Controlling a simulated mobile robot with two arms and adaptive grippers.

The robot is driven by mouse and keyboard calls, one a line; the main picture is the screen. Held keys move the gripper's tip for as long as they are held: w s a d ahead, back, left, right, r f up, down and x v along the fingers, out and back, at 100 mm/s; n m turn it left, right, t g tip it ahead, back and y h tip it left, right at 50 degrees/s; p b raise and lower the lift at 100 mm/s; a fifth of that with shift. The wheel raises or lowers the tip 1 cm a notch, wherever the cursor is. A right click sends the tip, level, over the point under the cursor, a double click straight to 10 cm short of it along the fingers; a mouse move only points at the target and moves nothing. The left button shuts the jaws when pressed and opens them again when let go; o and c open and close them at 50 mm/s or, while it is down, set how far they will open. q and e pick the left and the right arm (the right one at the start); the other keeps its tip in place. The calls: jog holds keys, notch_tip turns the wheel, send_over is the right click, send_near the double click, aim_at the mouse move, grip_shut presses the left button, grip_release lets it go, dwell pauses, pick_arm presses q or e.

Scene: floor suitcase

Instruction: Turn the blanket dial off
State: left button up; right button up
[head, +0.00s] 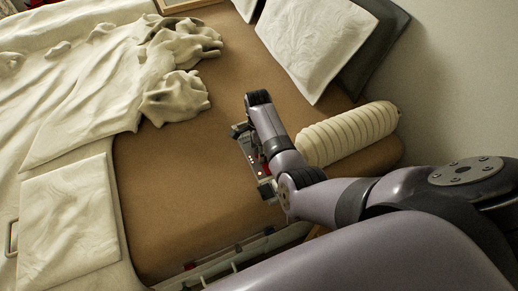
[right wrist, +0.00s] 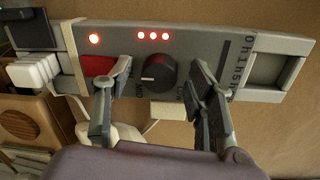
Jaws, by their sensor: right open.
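The blanket control (right wrist: 205,45) is a grey box with lit red lights. It also shows in the head view (head: 253,158) at the bed's edge, partly hidden by my right arm. Its round black dial (right wrist: 158,73) has a pale pointer mark toward the left, near the lettering "MID". My right gripper (right wrist: 162,82) is open in the right wrist view, one finger on each side of the dial, with visible gaps. Its left finger overlaps the red switch (right wrist: 98,66). Whether the fingertips touch the box is unclear. My left gripper is not in view.
The bed has a brown sheet (head: 180,175) and crumpled cream blanket (head: 80,90). A ribbed bolster (head: 348,132) lies right of my forearm, with a white pillow (head: 315,45) beyond. A white button (right wrist: 168,110) sits below the dial; a strap (right wrist: 73,55) circles the box's left part.

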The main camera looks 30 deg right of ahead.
jog(key=shift+c, duration=0.5)
jog(key=c, duration=1.1)
